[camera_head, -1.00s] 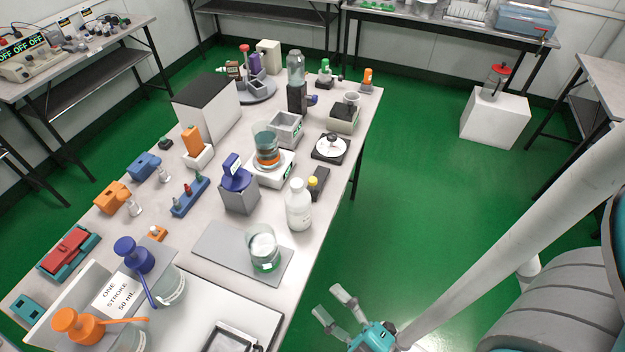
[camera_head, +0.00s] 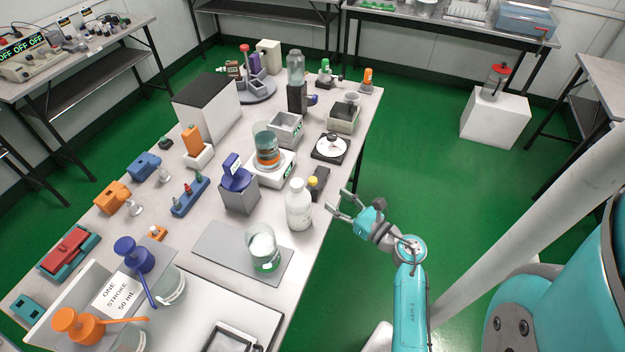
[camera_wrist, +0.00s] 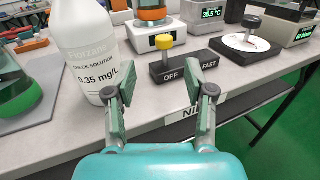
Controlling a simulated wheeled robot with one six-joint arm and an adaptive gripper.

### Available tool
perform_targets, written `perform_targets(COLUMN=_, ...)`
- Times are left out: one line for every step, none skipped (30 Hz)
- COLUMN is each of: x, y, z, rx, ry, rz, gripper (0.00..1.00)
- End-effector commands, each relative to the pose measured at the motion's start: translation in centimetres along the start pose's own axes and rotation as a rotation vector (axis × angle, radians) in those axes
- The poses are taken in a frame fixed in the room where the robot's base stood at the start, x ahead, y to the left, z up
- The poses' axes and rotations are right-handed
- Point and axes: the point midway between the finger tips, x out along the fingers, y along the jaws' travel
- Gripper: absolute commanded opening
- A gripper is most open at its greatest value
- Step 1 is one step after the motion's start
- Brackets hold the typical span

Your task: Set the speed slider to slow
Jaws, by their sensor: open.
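The speed slider is a small black block (camera_head: 321,180) near the table's right edge, with a yellow knob (camera_head: 313,182) on a post. In the wrist view the block (camera_wrist: 187,67) is marked OFF at left and FAST at right. The yellow knob (camera_wrist: 164,42) stands upright at the left end, above OFF. The middle of the front face is partly hidden by my right finger. My gripper (camera_head: 339,202) is open and empty, just off the table's edge. In the wrist view my gripper (camera_wrist: 159,82) shows the slider beyond its fingers, apart from them.
A white labelled bottle (camera_head: 298,207) stands close left of the slider; it is large in the wrist view (camera_wrist: 85,55).

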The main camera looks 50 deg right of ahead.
Motion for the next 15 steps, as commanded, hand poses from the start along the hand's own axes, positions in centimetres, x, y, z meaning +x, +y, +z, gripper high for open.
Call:
perform_targets(x=0.1, y=-0.5, z=-0.1, rx=-0.019, ry=0.008, rz=-0.003, gripper=0.54)
perform_targets(x=0.1, y=-0.6, z=-0.2, rx=-0.026, ry=0.011, rz=-0.003, gripper=0.54)
perform_targets(x=0.3, y=-0.7, z=-0.2, rx=-0.031, ry=0.014, rz=-0.002, gripper=0.54)
perform_targets(x=0.5, y=-0.7, z=-0.2, rx=-0.032, ry=0.014, rz=-0.002, gripper=0.54)
perform_targets(x=0.7, y=-0.7, z=-0.2, rx=-0.032, ry=0.014, rz=-0.002, gripper=0.54)
perform_targets(x=1.1, y=-0.6, z=-0.2, rx=-0.032, ry=0.013, rz=0.000, gripper=0.54)
perform_targets(x=1.5, y=-0.6, z=-0.2, rx=-0.031, ry=0.013, rz=0.001, gripper=0.54)
perform_targets(x=1.9, y=-0.6, z=-0.2, rx=-0.031, ry=0.012, rz=0.001, gripper=0.54)
perform_targets(x=2.5, y=-0.5, z=-0.2, rx=-0.030, ry=0.012, rz=0.002, gripper=0.54)
perform_targets(x=3.0, y=-0.5, z=-0.2, rx=-0.030, ry=0.012, rz=0.002, gripper=0.54)
perform_targets(x=3.6, y=-0.5, z=-0.2, rx=-0.030, ry=0.011, rz=0.002, gripper=0.54)
perform_targets(x=4.4, y=-0.5, z=-0.2, rx=-0.029, ry=0.012, rz=0.003, gripper=0.54)
perform_targets(x=4.9, y=-0.5, z=-0.2, rx=-0.029, ry=0.012, rz=0.002, gripper=0.54)
perform_targets(x=5.5, y=-0.5, z=-0.2, rx=-0.030, ry=0.012, rz=0.003, gripper=0.54)
perform_targets(x=6.2, y=-0.5, z=-0.2, rx=-0.030, ry=0.011, rz=0.001, gripper=0.54)
